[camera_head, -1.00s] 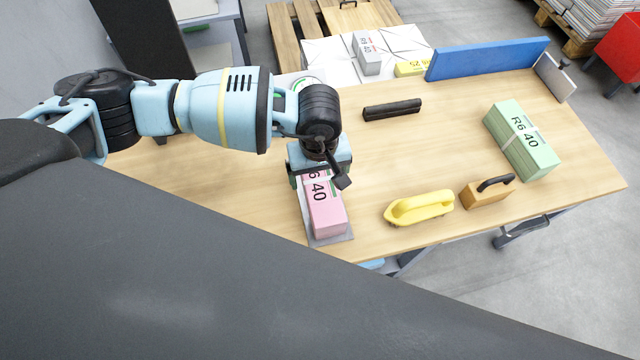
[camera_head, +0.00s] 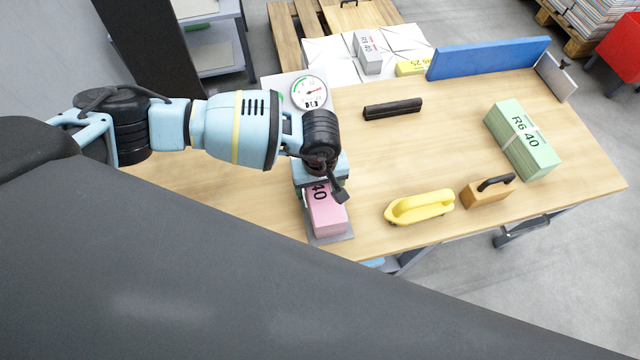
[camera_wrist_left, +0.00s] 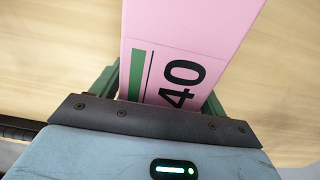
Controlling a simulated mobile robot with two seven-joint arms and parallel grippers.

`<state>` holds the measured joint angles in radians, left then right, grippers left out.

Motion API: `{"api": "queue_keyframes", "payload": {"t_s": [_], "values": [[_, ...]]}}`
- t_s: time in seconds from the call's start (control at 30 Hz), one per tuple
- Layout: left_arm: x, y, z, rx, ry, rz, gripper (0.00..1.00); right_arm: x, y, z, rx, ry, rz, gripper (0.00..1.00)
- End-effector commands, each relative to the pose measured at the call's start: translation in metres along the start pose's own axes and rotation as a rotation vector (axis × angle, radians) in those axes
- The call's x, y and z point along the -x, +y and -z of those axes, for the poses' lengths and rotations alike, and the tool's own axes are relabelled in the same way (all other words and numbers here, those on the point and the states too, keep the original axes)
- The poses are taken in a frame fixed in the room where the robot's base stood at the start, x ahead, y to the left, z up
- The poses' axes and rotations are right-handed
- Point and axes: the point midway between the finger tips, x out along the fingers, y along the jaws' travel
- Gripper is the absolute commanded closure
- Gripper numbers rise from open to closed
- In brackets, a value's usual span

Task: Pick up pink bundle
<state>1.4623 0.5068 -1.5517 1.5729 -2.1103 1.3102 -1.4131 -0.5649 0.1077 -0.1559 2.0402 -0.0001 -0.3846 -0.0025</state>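The pink bundle (camera_head: 328,219), marked with a black 40, lies on a grey plate (camera_head: 343,238) near the table's front edge. My left gripper (camera_head: 322,190) is right over its far end, pointing down, and hides that part. In the left wrist view the pink bundle (camera_wrist_left: 185,35) runs between the two green fingers of my left gripper (camera_wrist_left: 160,95). The fingers are spread, one along each side; whether they touch it is unclear. My right gripper is not in view.
On the wooden table (camera_head: 390,160) are a yellow brush (camera_head: 420,207), an orange block with a black handle (camera_head: 487,190), a black bar (camera_head: 392,109) and a green bundle (camera_head: 522,140). A dial scale (camera_head: 310,94) stands behind my arm. A blue board (camera_head: 488,58) edges the back.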

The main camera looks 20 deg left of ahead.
Motion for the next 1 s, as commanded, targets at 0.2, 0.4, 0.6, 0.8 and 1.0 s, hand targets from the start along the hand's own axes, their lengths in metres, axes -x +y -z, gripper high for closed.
{"api": "queue_keyframes", "payload": {"t_s": [0.2, 0.4, 0.6, 0.8, 1.0], "values": [[0.000, 0.000, 0.000, 0.000, 0.000, 0.000, 0.55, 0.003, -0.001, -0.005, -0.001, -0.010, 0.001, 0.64], [0.001, 0.000, 0.000, 0.000, 0.000, 0.000, 0.81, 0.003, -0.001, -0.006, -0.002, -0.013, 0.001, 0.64], [0.002, 0.002, 0.001, 0.000, 0.001, -0.004, 1.00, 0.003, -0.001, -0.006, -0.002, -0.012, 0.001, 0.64], [0.004, 0.002, 0.001, 0.000, 0.002, -0.005, 1.00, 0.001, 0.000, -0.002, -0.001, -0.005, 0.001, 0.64], [0.017, 0.002, 0.001, 0.000, 0.003, -0.006, 1.00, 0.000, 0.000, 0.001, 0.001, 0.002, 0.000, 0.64]]}}
